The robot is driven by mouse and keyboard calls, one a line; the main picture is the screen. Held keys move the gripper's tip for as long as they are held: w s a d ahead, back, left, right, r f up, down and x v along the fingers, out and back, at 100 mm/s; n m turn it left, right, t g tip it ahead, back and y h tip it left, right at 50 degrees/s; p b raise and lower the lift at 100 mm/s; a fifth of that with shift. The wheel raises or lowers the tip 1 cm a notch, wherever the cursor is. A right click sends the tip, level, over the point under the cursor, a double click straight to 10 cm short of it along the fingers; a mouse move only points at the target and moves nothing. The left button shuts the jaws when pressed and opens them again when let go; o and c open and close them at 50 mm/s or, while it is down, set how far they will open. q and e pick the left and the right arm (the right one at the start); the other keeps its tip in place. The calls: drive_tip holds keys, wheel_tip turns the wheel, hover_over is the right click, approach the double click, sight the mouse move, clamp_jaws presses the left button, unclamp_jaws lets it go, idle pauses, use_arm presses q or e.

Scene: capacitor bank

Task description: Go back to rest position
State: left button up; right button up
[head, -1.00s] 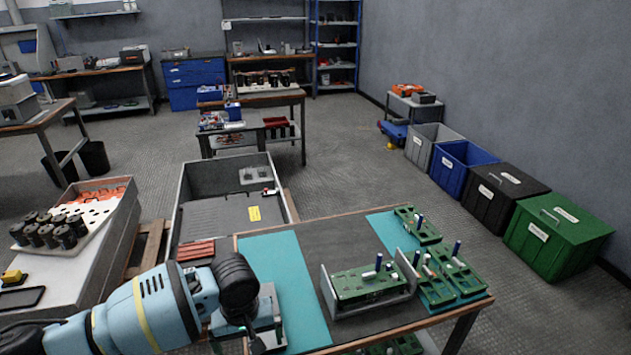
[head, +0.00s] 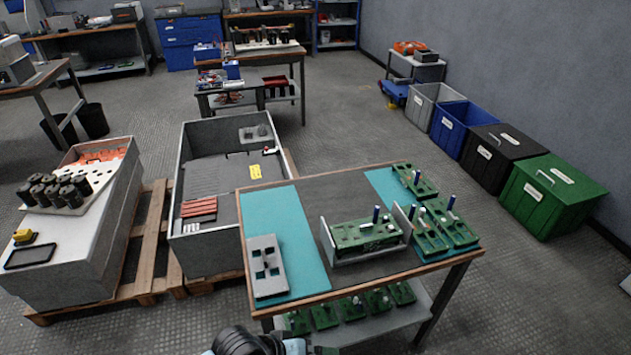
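A dark, rounded part of my arm (head: 248,342) shows at the bottom edge, in front of the work table (head: 330,195). The fingers of that arm are below the picture. My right gripper is not in view. On the table, a grey block with square holes (head: 267,248) lies on the left teal mat (head: 305,245), with nothing of mine touching it. A green board (head: 362,234) sits in a grey holder (head: 330,242) in the middle.
More green boards with blue and white parts (head: 445,222) lie at the table's right. Several boards (head: 350,308) stand on the shelf below. A grey crate (head: 205,255) and a bin with black cylinders (head: 85,255) stand on pallets at left. Coloured bins (head: 550,200) line the right wall.

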use_arm(q)
drive_tip(key=s+a+f+m+t+y, duration=0.1)
drive_tip(key=s+a+f+t+y, duration=0.1)
drive_tip(key=s+a, duration=0.7)
drive_tip(key=s+a+f+t+y, duration=0.3)
drive_tip(key=s+a, duration=0.6)
drive_tip(key=shift+s+f+m, duration=0.25)
drive_tip(key=shift+s+m, duration=0.05)
drive_tip(key=shift+m, duration=0.1)
